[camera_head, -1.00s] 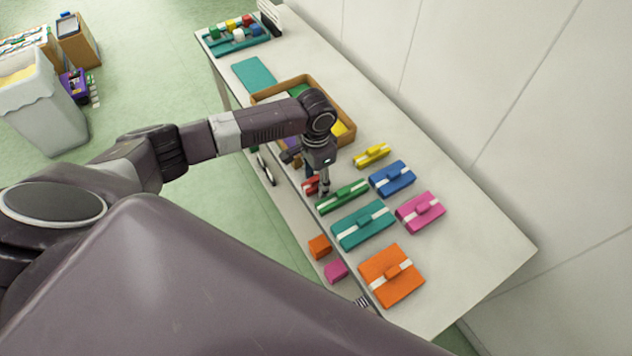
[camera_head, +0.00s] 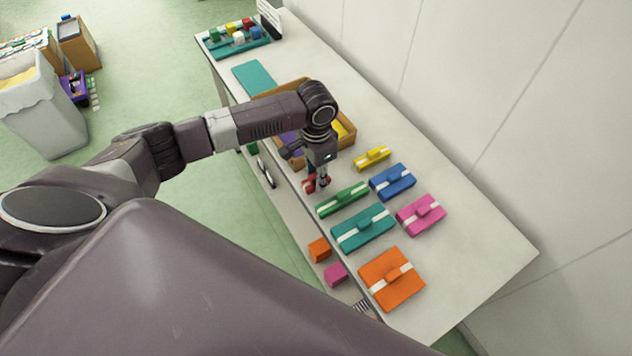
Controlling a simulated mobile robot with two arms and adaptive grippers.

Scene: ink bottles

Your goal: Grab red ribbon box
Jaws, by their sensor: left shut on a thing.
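The red ribbon box (camera_head: 309,184) shows as a small red shape at my left gripper (camera_head: 318,184), near the table's left edge. The left gripper points down and is shut on the red box. The fingers and wrist hide much of the box, and I cannot tell how far it is above the table. A green ribbon box (camera_head: 342,199) lies just in front of it. My right gripper is not in view.
Teal (camera_head: 363,228), blue (camera_head: 392,182), yellow (camera_head: 372,158), pink (camera_head: 421,214) and orange (camera_head: 391,279) boxes lie on the white table (camera_head: 470,250). A brown tray (camera_head: 346,143) stands behind the gripper. The table's right side is clear.

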